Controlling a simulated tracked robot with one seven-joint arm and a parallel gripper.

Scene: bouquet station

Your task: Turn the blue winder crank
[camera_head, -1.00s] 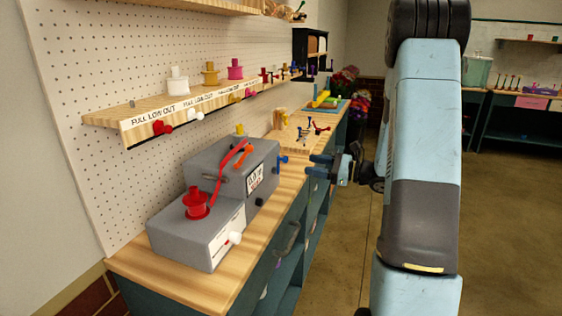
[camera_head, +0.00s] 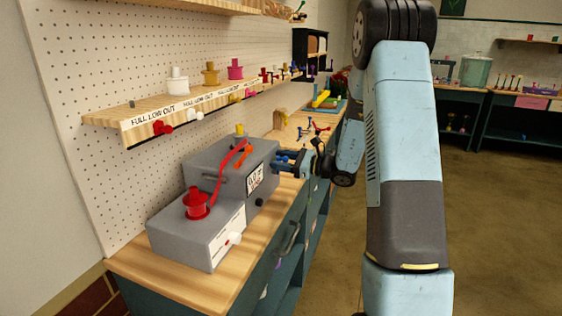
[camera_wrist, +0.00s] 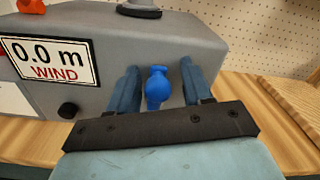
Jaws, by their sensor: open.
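The grey winder machine (camera_head: 215,225) stands on the wooden bench, with a red spool (camera_head: 196,203) and a red ribbon running up to its taller part. The blue crank (camera_wrist: 157,88) sticks out of the machine's end face in the wrist view. My gripper (camera_wrist: 156,80) is open, with one blue finger on each side of the crank knob. A small gap shows on both sides, so the fingers do not appear to touch it. In the head view my gripper (camera_head: 285,160) is at the machine's right end and mostly hides the crank.
The machine's sign (camera_wrist: 50,60) reads 0.0 m WIND, with a black knob (camera_wrist: 68,110) below it. A shelf of coloured spools (camera_head: 190,103) hangs above. Wooden bench surface (camera_head: 150,270) is free around the machine.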

